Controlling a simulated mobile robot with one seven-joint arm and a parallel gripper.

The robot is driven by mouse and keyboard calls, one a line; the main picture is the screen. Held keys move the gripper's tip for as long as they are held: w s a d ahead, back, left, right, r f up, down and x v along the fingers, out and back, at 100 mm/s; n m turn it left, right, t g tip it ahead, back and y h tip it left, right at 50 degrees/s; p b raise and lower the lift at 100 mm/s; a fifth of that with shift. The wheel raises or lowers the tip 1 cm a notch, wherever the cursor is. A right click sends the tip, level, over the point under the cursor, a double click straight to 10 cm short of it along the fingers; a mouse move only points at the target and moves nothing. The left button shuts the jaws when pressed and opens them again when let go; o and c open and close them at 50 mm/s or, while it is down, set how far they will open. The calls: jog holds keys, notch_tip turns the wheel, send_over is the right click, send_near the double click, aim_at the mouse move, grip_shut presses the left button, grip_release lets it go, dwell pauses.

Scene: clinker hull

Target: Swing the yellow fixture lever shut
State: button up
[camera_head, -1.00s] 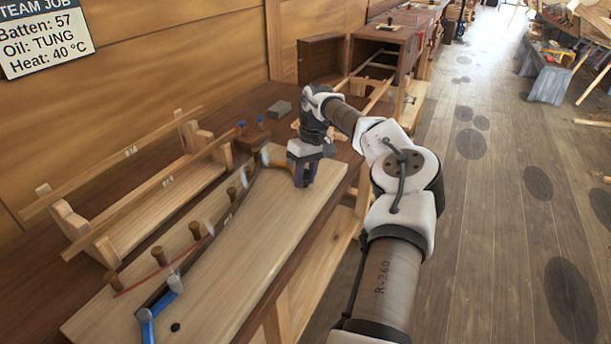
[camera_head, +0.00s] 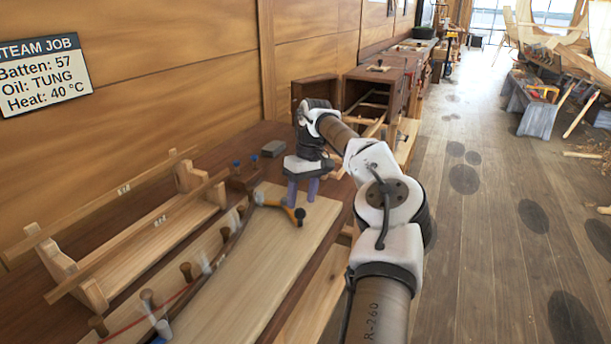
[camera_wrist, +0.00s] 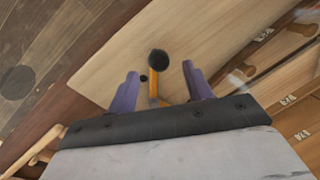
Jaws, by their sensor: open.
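The yellow fixture lever (camera_head: 275,204) sits at the far end of the pale board. Its arm sticks out to the right from the clamped dark batten (camera_head: 225,243) and ends in a dark round knob (camera_head: 299,215). My gripper (camera_head: 302,192) points down with its purple fingers close to the lever, open and empty. In the wrist view, the yellow lever (camera_wrist: 154,92) shows between the two spread fingers of my gripper (camera_wrist: 162,82), with its knob past them. I cannot tell whether a finger touches the lever.
The pale board (camera_head: 240,285) lies on the dark bench, with wooden pegs (camera_head: 148,298) along its left side. A wooden rack (camera_head: 150,240) with numbered battens stands to the left. Open floor (camera_head: 490,250) is to the right.

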notch_tip(320, 180, up, 8)
jog(key=w+d, duration=0.1)
jog(key=shift+f, duration=0.15)
dwell(0.4)
